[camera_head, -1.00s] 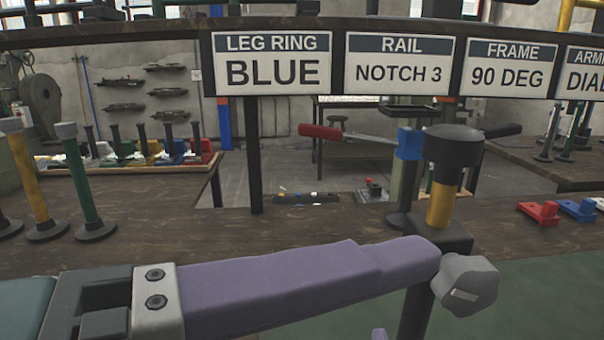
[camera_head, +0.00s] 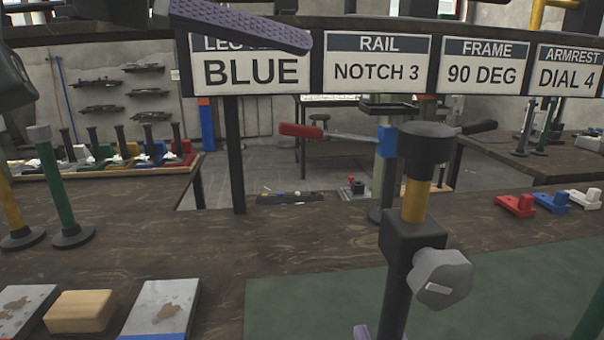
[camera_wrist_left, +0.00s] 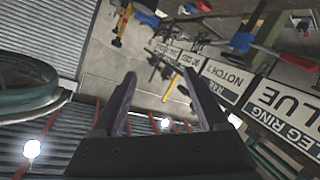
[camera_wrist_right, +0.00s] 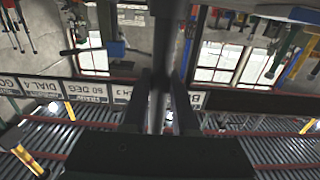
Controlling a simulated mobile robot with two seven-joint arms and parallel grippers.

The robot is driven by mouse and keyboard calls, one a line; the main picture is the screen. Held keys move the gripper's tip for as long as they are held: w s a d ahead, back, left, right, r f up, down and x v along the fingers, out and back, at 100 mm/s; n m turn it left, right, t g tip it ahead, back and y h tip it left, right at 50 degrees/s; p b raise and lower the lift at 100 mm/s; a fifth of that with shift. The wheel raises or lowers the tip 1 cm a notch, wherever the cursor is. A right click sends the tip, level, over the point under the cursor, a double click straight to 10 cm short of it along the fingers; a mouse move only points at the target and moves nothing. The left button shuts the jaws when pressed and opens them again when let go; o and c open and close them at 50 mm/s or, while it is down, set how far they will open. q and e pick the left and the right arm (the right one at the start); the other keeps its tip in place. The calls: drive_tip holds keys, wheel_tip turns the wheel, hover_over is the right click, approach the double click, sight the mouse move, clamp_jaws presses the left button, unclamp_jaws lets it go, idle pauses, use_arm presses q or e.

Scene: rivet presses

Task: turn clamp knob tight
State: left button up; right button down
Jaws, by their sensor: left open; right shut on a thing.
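The grey lobed clamp knob (camera_head: 441,278) sits on the right side of a black collar (camera_head: 411,236). A pale mark on its face slants up to the right. A yellow tube (camera_head: 414,202) with a black round cap (camera_head: 426,143) rises from the collar, above a dark post (camera_head: 395,300). My left gripper (camera_head: 240,25) is high at the upper left, away from the knob; its open, empty fingers show in the left wrist view (camera_wrist_left: 160,75). Only a purple bit of my right gripper (camera_head: 366,332) shows low at the post. The right wrist view shows its jaws (camera_wrist_right: 160,85) around the dark post.
Signs hang on a dark rail above, including a NOTCH 3 sign (camera_head: 377,72). A red-handled lever tool (camera_head: 301,131) is behind the post. Plates and a wooden block (camera_head: 80,311) lie at front left. A green mat (camera_head: 300,305) is bare beside the post.

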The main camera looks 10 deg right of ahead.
use_arm(q)
drive_tip(key=s+r+m+g, duration=0.3)
drive_tip(key=r+m, duration=0.6)
drive_tip(key=r, duration=0.3)
drive_tip(key=shift+s+d+g+h, duration=0.15)
drive_tip(key=shift+s+g+h, duration=0.1)
drive_tip(key=shift+g+h, duration=0.05)
drive_tip(key=shift+f, duration=0.1)
drive_tip(key=n+t, duration=0.6)
drive_tip(key=n, duration=1.6)
approach(470, 268)
drive_tip(key=w+f, duration=0.1)
drive_tip(key=x, duration=1.2)
drive_tip(key=shift+w+d+f, duration=0.1)
drive_tip(key=shift+w+f, duration=0.05)
drive_tip(key=shift+f, duration=0.2)
